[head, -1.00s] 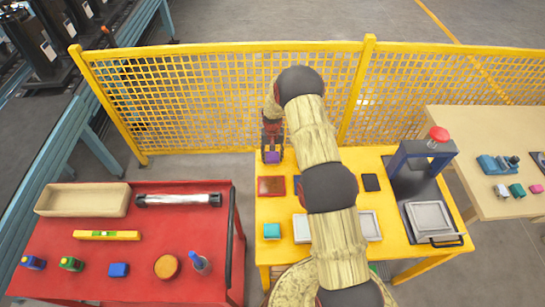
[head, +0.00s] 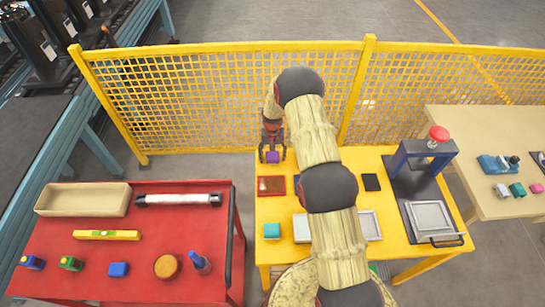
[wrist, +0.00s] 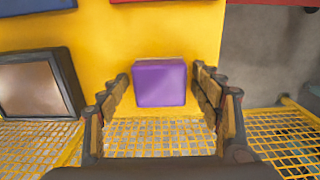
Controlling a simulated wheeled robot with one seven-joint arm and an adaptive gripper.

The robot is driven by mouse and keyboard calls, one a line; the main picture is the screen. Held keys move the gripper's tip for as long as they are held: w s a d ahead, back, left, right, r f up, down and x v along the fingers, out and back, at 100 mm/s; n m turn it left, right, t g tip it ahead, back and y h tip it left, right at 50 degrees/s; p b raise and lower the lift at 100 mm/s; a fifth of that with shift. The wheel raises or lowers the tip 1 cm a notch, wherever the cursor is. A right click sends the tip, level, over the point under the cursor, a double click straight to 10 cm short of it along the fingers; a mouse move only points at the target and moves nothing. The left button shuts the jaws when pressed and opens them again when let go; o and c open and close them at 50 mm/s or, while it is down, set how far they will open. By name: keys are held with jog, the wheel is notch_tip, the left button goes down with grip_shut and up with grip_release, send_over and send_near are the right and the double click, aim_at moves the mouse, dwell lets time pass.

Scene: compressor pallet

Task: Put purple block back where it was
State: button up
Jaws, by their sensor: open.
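The purple block (head: 272,157) sits at the far left edge of the yellow table (head: 290,250), by the mesh fence. In the wrist view the purple block (wrist: 160,83) shows whole and upright on the yellow surface. My gripper (head: 273,154) is over it, with the fingers spread to either side. In the wrist view the open fingers (wrist: 160,86) flank the block, with gaps visible on both sides. The block is not gripped.
A red-framed tray (head: 271,186) lies in front of the block. A teal block (head: 272,231) and pale trays are nearer. The yellow mesh fence (head: 220,100) stands close behind. A press (head: 425,158) stands right. A red cart (head: 130,250) is left. My arm hides the table's middle.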

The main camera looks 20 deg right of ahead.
notch_tip(320, 180, up, 12)
notch_tip(320, 180, up, 18)
jog(key=n+t, duration=0.1)
send_over(273, 155)
jog(key=s+a, duration=0.4)
jog(key=s+a+r+n+t, duration=0.15)
jog(key=s+a+r, duration=0.25)
jog(key=s+r, duration=0.65)
jog(key=s+a+r+t, duration=0.1)
jog(key=s+a+r, duration=0.1)
jog(key=s, duration=0.6)
jog(key=s+a+r+n+t, duration=0.1)
jog(key=s+r, duration=0.3)
jog(key=s, duration=0.4)
jog(key=s+a+r+n+t, duration=0.1)
jog(key=s+a+r, duration=0.2)
jog(key=s, duration=0.5)
jog(key=shift+s, duration=0.3)
notch_tip(273, 155, down, 10)
jog(key=b, duration=0.9)
jog(key=shift+r, duration=0.25)
